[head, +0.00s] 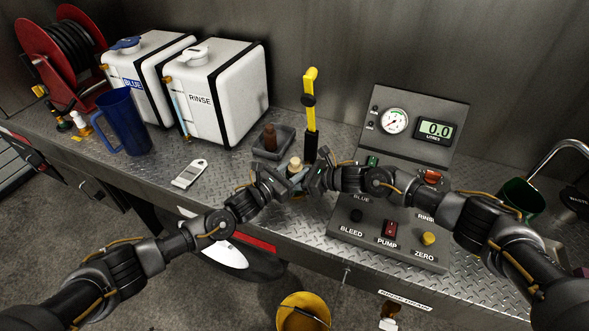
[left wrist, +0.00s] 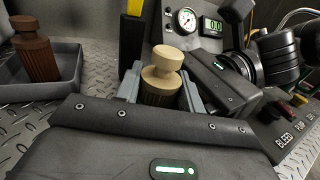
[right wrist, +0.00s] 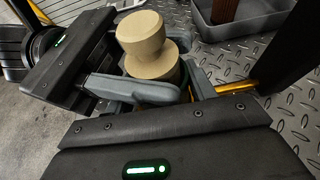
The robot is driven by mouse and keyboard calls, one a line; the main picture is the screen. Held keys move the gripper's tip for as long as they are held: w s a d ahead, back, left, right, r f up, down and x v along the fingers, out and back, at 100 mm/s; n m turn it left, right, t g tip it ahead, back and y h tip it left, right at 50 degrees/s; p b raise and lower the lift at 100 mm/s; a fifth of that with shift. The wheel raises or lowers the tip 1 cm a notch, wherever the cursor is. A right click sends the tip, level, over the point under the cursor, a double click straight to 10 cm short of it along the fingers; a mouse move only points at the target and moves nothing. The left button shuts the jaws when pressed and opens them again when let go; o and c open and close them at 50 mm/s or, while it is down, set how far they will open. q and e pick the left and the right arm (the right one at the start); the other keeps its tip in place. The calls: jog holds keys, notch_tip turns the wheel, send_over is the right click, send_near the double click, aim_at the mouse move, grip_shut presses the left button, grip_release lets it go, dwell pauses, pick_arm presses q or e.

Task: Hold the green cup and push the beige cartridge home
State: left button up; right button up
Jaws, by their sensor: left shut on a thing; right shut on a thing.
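The beige cartridge (head: 296,163) stands upright between my two grippers over the bench, with its round knob and wide collar on top. It also shows in the left wrist view (left wrist: 162,75) and the right wrist view (right wrist: 147,45). My left gripper (head: 290,180) is shut, its grey fingers on either side of the cartridge below the collar. My right gripper (head: 312,180) is shut from the other side, and its fingers appear to sit lower.
A grey tray (left wrist: 72,88) with a brown cartridge (head: 270,137) lies behind. A yellow-handled tool (head: 310,100) stands near it. The control panel (head: 345,228) is right, under my right arm. A dark green jug (head: 520,198) stands far right, a blue jug (head: 124,122) left.

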pick_arm(q)
jog(key=shift+s+d+f, duration=0.15)
jog(key=shift+s+d, duration=0.15)
jog(key=shift+s, duration=0.05)
dwell(1.1)
jog(key=shift+a+f, duration=0.1)
jog(key=shift+f, duration=0.2)
dwell(0.5)
jog(key=shift+r, duration=0.15)
jog(key=o, duration=1.2)
jog(key=shift+o, duration=0.2)
jog(key=shift+r, duration=0.1)
jog(key=shift+s, duration=0.1)
jog(key=v, duration=1.1)
jog(key=shift+w+a+r, duration=0.2)
jog(key=shift+w+r, duration=0.05)
jog(key=shift+w, duration=0.05)
jog(key=shift+s+a, duration=0.25)
jog(key=shift+a, duration=0.15)
